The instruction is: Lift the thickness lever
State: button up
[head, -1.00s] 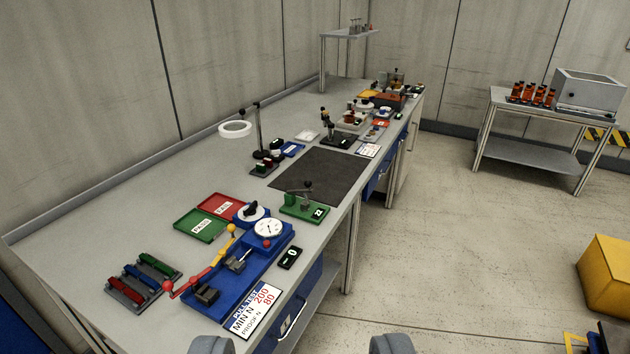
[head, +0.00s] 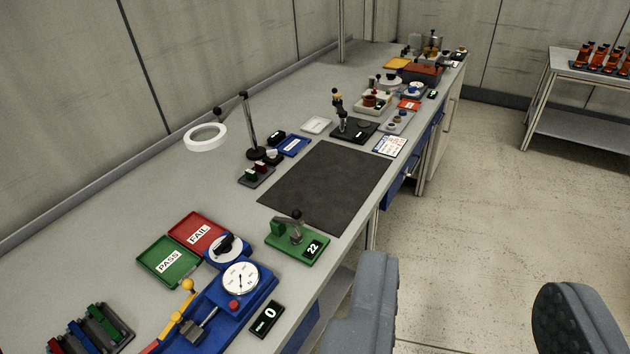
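A green gauge (head: 297,243) with a small display reading 22 stands near the bench's front edge, just below the dark mat. A short arm with a dark round knob (head: 296,215) rises from it; this looks like the thickness lever, though no label names it. A black stand (head: 352,130) with an upright handle is farther back. My gripper (head: 468,310) is open and empty, its two grey fingers wide apart at the bottom right. It is to the right of the green gauge and apart from it, out over the front edge and floor in the picture.
A blue pull tester (head: 225,300) with a dial is nearer, beside a black display (head: 267,318) reading 0. PASS (head: 168,261) and FAIL (head: 199,233) trays lie left of the gauge. The dark mat (head: 325,185) is bare. A ring lamp (head: 205,137) stands behind.

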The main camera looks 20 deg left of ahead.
aim_at(297, 215)
jog(key=u, duration=0.2)
jog(key=i, duration=0.85)
jog(key=u, duration=0.4)
